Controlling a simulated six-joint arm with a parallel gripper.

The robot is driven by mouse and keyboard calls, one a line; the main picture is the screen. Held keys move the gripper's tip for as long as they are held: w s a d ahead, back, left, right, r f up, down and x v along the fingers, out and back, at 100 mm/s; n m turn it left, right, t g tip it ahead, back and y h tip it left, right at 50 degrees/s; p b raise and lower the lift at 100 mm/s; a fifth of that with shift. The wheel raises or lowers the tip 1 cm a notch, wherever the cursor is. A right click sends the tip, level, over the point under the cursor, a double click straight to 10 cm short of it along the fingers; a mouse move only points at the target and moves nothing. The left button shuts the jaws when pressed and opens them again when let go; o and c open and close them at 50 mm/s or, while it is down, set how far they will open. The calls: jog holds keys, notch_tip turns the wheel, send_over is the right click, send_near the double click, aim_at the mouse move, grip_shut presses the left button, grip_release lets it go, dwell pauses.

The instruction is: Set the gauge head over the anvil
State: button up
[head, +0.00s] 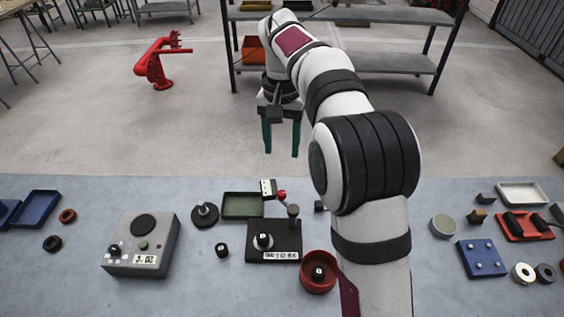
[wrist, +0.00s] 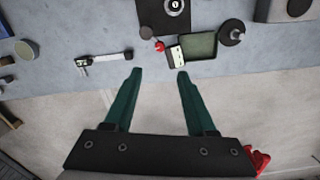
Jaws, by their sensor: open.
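The gauge stand is a dark base (head: 275,253) with a pale round anvil (head: 257,245) on it, also in the wrist view at the top. A small dark numbered part (head: 264,240) sits on the anvil. The gauge head (head: 267,188), a small pale box with a dark display and a red knob (head: 281,195), is turned away behind the base, near the green tray, not over the anvil. It also shows in the wrist view (wrist: 176,54). My gripper (head: 282,153) is open and empty, beyond the table's far edge, apart from the gauge head. Its fingers also show in the wrist view (wrist: 159,72).
A green tray (head: 243,206) and a black spindle stand (head: 205,215) stand left of the gauge. A grey scale box (head: 141,246) is farther left. A red bowl (head: 319,285) holds another small dark part. A caliper (wrist: 105,59) lies on the table.

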aim_at(282, 193)
notch_tip(282, 193, down, 15)
jog(key=shift+r, duration=0.2)
grip_shut()
dwell(1.3)
